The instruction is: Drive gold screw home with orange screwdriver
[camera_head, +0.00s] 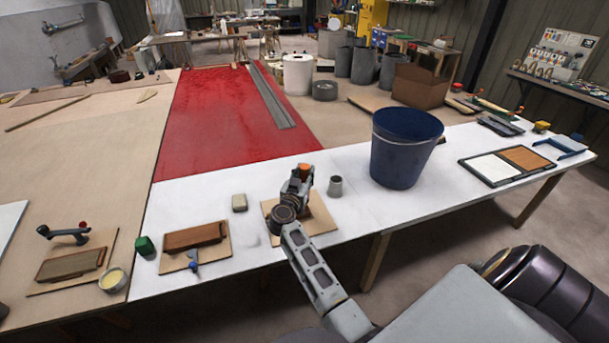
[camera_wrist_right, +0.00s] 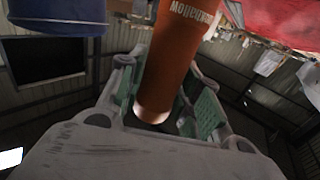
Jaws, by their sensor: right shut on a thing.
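My right gripper (camera_head: 299,182) is low over the white table, above a small wooden board (camera_head: 322,219). It is shut on the orange screwdriver (camera_head: 304,169), of which only a bit of orange shows in the head view. In the right wrist view the screwdriver's thick orange handle (camera_wrist_right: 178,60), with white lettering, stands between the gripper's green-padded fingers (camera_wrist_right: 165,88). The screwdriver's shaft and tip cannot be seen. I cannot make out the gold screw in either view; the gripper and arm cover part of the board. My left gripper is not in view.
A grey cup (camera_head: 335,186) stands just right of the gripper, and a large blue bucket (camera_head: 400,150) is further right. A pale block (camera_head: 239,202) and a wooden block on a board (camera_head: 194,237) lie to the left. A red panel (camera_head: 225,120) lies behind.

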